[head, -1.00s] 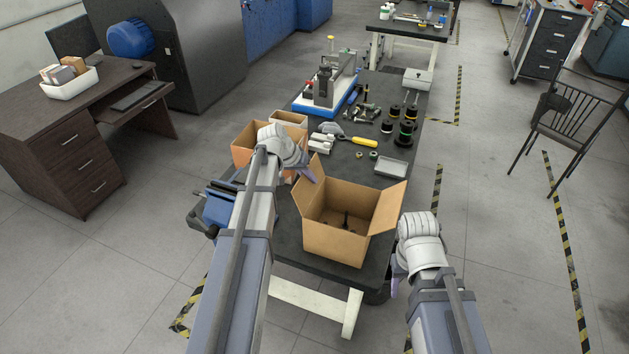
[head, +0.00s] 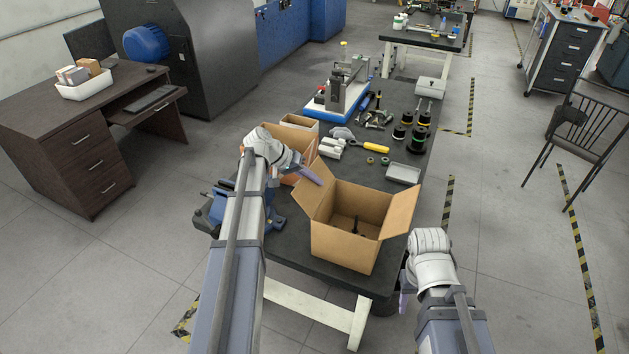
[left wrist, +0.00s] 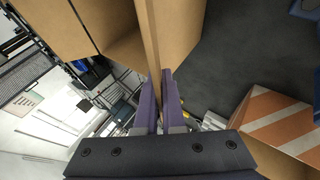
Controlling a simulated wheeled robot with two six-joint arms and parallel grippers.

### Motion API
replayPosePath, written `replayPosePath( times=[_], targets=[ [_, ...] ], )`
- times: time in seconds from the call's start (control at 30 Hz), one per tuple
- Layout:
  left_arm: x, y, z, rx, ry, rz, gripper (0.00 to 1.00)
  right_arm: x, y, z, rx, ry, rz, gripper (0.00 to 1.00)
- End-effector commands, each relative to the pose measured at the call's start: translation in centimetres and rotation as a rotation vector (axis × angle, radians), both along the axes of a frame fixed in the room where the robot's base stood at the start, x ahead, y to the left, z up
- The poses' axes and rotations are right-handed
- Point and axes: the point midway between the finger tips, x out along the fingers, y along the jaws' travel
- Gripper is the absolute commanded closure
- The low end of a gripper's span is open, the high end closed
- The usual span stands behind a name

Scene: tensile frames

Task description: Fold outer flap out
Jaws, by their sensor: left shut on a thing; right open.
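An open cardboard box (head: 343,244) stands on the dark workbench (head: 290,247), with a small dark object inside. Its left flap (head: 314,196) leans outward and up to the left, and its right flap (head: 400,211) stands out to the right. My left gripper (head: 313,176) is at the left flap's upper edge. In the left wrist view its purple fingers (left wrist: 161,95) are shut on the edge of a cardboard flap (left wrist: 150,35). My right gripper (head: 405,292) is open and empty, right of the box beyond the bench edge; its fingers are partly hidden by my wrist.
Another cardboard box (head: 284,147) stands behind my left wrist, and a blue vise (head: 265,216) is at the bench's left edge. A grey tray (head: 403,173), black spools (head: 416,138) and a yellow-handled tool (head: 376,147) lie behind the box.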

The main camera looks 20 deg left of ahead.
Motion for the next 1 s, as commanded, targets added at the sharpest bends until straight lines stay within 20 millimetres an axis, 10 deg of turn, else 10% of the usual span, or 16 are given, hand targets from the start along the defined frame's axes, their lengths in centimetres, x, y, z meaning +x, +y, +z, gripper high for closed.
replayPosePath(
  times=[0.33, 0.6, 1.0],
  targets=[
    [-0.22, 0.30, -0.40, 0.015, 0.007, 0.000, 1.00, 0.00, 0.00, -0.15, 0.000, 0.000, 0.000, 0.50],
    [-0.15, 0.26, -0.31, 0.013, 0.006, 0.000, 0.65, 0.00, 0.00, -0.10, 0.000, 0.000, 0.000, 0.50],
    [-0.29, 0.53, 0.37, 0.010, 0.005, 0.002, 0.65, 0.00, 0.00, 0.54, 0.000, 0.000, 0.000, 0.50]
  ],
)
